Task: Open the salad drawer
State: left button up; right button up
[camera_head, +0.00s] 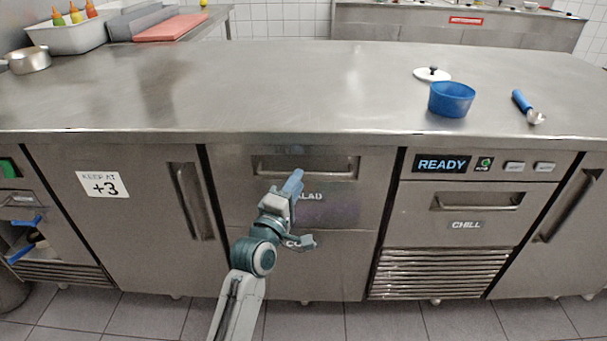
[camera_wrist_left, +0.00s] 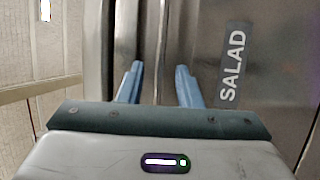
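The salad drawer (camera_head: 340,200) is a steel front in the middle of the counter and looks closed. Its label, partly covered by my gripper in the head view, reads SALAD (camera_wrist_left: 232,66) in the left wrist view. A horizontal bar handle (camera_head: 325,174) crosses the upper part of the drawer. My left gripper (camera_head: 294,180) is at the handle, left of its middle. In the left wrist view its blue fingers (camera_wrist_left: 159,85) are spread apart, with the handle bar (camera_wrist_left: 151,45) ahead, between their lines. I cannot tell whether they touch it. My right gripper is not in view.
A chill drawer (camera_head: 466,205) with a READY display is to the right, and a cupboard door (camera_head: 130,220) with a +3 sign to the left. On the worktop (camera_head: 270,90) are a blue bowl (camera_head: 451,100), a white lid (camera_head: 432,74) and a blue-handled scoop (camera_head: 525,105).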

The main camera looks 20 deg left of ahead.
pick_arm(q)
jog(key=shift+x, duration=2.1)
jog(key=shift+c, duration=0.4)
grip_shut()
